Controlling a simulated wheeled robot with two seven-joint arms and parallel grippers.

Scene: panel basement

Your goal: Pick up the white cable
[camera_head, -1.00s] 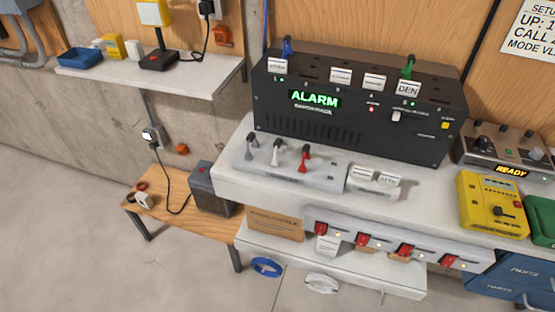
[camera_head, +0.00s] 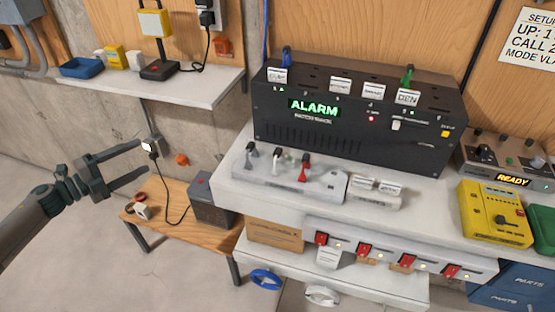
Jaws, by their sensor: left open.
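A white cable plug (camera_head: 277,162) stands upright in a pale holder (camera_head: 322,187) on the white bench, between a grey plug (camera_head: 250,155) and a red plug (camera_head: 304,168). A white coil (camera_head: 322,296) also lies low down, beside a blue coil (camera_head: 265,279). My left gripper (camera_head: 143,160) comes in from the left, its two fingers apart with nothing held between them. It is well to the left of the plug holder, in front of the wall above the small wooden bench. My right gripper is out of the picture.
A black panel (camera_head: 355,130) reading ALARM stands behind the holder, with blue and green plugs on top. A power strip with red switches (camera_head: 390,252) runs along the bench front. A wooden bench (camera_head: 180,232), dark box (camera_head: 212,200) and black cord are near my left gripper.

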